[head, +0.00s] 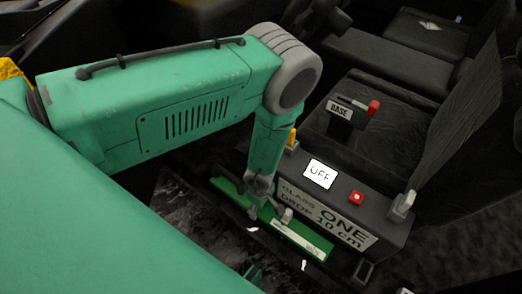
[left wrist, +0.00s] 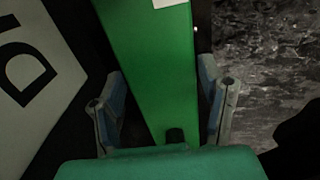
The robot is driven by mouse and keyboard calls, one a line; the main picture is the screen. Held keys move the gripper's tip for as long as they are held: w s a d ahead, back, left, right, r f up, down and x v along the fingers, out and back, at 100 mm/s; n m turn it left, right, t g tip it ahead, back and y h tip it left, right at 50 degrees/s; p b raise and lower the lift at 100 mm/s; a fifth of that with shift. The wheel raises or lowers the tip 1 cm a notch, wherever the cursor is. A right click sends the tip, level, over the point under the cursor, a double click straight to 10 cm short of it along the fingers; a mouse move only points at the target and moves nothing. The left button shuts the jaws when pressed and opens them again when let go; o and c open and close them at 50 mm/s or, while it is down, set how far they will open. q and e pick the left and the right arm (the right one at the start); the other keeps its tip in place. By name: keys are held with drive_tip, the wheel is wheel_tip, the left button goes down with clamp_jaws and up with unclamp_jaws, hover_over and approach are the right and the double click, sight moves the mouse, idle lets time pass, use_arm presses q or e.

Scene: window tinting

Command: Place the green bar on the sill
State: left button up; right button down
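The green bar (head: 303,239) lies lengthwise along the front of a dark box, with a pale label on it. It also shows in the left wrist view (left wrist: 150,55), running between my fingers. My left gripper (head: 268,213) is low over the bar, with one finger on each side of it. In the left wrist view the fingers (left wrist: 165,105) stand apart, with a dark gap beside the left one; contact on the right side is hard to judge. The wrist hides part of the bar. I cannot pick out the sill with certainty. My right gripper is not in view.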

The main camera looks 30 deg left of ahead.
use_arm(q)
drive_tip(key=shift+a+r, duration=0.15)
drive_tip(key=shift+r, duration=0.15)
drive_tip(key=r, duration=0.1)
drive_tip(key=r+p, duration=0.1)
drive_tip(key=r, duration=0.1)
drive_tip(key=r+p, duration=0.1)
drive_tip(key=shift+w+a+r, duration=0.1)
drive_tip(key=shift+a+r, duration=0.15)
drive_tip(key=shift+r, duration=0.15)
wheel_tip(320, 180, up, 7)
drive_tip(key=p, duration=0.1)
drive_tip(key=shift+d+f, duration=0.2)
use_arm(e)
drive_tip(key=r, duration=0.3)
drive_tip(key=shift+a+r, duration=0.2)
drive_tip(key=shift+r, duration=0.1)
use_arm(q)
drive_tip(key=shift+a, duration=0.1)
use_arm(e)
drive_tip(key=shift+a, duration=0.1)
